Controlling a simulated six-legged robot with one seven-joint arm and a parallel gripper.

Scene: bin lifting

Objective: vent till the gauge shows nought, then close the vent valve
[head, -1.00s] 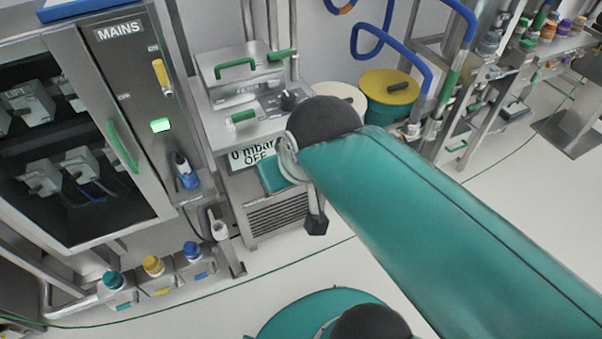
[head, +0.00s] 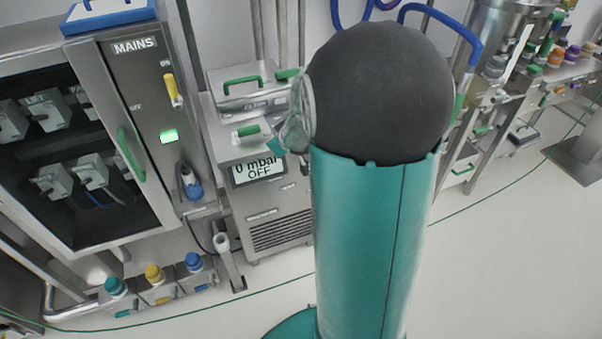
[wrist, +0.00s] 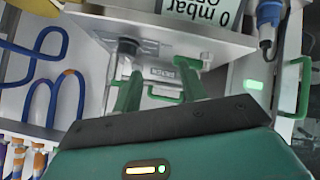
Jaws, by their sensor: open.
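I cannot tell whether a finger touches the lever.
The MAINS cabinet (head: 138,110) with a lit green light stands left of the machine. Blue hoses (wrist: 55,75) hang beside the machine. The floor at the right is mostly clear.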

